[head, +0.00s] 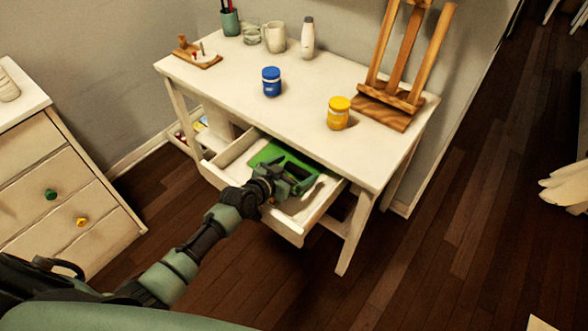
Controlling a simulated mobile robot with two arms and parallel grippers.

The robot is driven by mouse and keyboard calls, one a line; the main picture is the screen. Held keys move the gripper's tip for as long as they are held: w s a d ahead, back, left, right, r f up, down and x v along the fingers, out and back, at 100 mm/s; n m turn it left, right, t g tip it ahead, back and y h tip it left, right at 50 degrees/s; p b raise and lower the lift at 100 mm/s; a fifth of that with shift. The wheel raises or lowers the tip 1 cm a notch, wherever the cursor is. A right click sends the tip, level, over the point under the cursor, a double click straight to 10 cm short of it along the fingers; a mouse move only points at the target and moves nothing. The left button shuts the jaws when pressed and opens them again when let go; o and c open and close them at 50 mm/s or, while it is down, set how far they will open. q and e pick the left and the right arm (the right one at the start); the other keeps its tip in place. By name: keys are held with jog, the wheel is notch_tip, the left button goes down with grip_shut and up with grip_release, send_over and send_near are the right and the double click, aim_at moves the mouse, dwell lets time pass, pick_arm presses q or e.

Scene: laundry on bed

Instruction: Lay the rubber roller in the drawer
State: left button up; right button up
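The drawer (294,233) of the white desk is pulled open. A green object (268,153), maybe a tray, lies inside it toward the back. My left gripper (299,181) reaches into the drawer over the green object. Its fingers blend with the green, so I cannot tell whether they are open or shut. I cannot make out the rubber roller for certain; the gripper hides part of the drawer's inside. My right gripper is not in view.
On the desk (215,82) stand a blue jar (271,82), a yellow jar (338,114), a wooden easel (386,108), a mug (274,37), a white bottle (308,38) and a small wooden board (207,61). A white dresser (40,190) is at left.

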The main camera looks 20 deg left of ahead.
pick_arm(q)
jog(key=shift+r, duration=0.15)
jog(key=shift+s+a+r+p, duration=0.15)
jog(key=shift+s+r+p, duration=0.15)
jog(key=shift+r+p, duration=0.4)
jog(key=p+v, duration=0.1)
jog(key=v, duration=0.9)
jog(key=shift+f, duration=0.1)
jog(key=shift+s+a+r, duration=0.1)
jog(key=shift+s+r, duration=0.15)
jog(key=shift+s, duration=0.3)
